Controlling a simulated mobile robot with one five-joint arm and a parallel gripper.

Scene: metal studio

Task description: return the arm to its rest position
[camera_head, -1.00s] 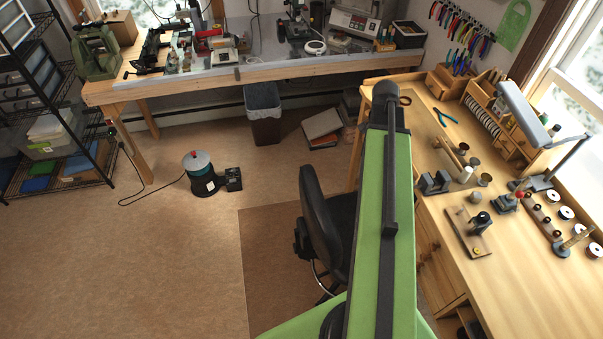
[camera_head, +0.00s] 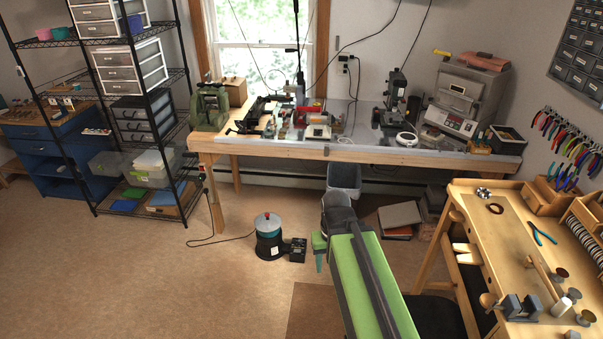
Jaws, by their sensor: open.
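My green arm (camera_head: 372,285) reaches from the bottom edge up and slightly left, ending in a dark grey joint (camera_head: 337,210). A short green part (camera_head: 318,248) of mine shows just left of that joint, pointing down. I cannot make out my gripper or its fingertips; they are not in view, perhaps behind the arm. Nothing held is visible.
A long workbench (camera_head: 260,150) with tools stands by the window. A wooden jeweller's bench (camera_head: 515,255) is at right, a dark chair (camera_head: 437,315) beside my arm. A black tumbler (camera_head: 268,238) stands on the floor. Wire shelving (camera_head: 125,110) is left. The left floor is clear.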

